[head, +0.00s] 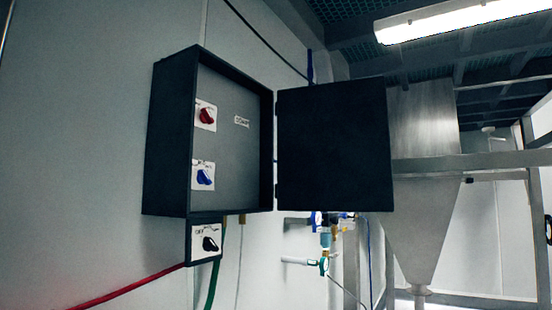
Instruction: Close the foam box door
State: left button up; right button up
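The foam box (171,140) is a dark cabinet fixed to the wall at the left of the head view. Its front is open and shows a grey panel (235,165) with a red knob (206,116) above a blue knob (204,176). The door (335,145) is a flat black panel hinged on the box's right edge. It stands swung wide open to the right. Neither of my grippers is in view.
A small box with a black knob (210,243) sits under the cabinet. A red cable (125,290) and a green hose (214,280) run below. Pipes and valves (322,264) lie under the door. A metal hopper (425,225) stands behind right.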

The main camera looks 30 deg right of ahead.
aim_at(334, 153)
jog(key=z, duration=0.65)
